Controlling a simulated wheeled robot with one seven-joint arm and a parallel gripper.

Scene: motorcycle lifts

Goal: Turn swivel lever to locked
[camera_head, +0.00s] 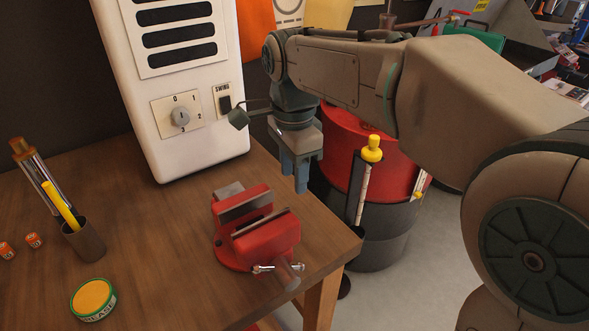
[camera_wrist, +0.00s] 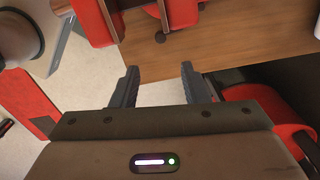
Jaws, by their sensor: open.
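A red bench vise (camera_head: 240,250) sits near the right front corner of the wooden table, its grey jaws apart. A small metal bar (camera_head: 277,267) crosses the vise's screw end. My gripper (camera_head: 302,188) is open and empty, pointing down just beyond the table's right edge, above and behind the vise. In the wrist view, its two dark fingers (camera_wrist: 158,82) stand apart with floor between them.
A white heater-like unit (camera_head: 190,157) with a dial and SWING switch stands behind the vise. A pen cup (camera_head: 83,243) and a round tin (camera_head: 93,300) are at left. A red and grey drum (camera_head: 378,228) stands right of the table. Bare tabletop (camera_head: 160,225) lies left of the vise.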

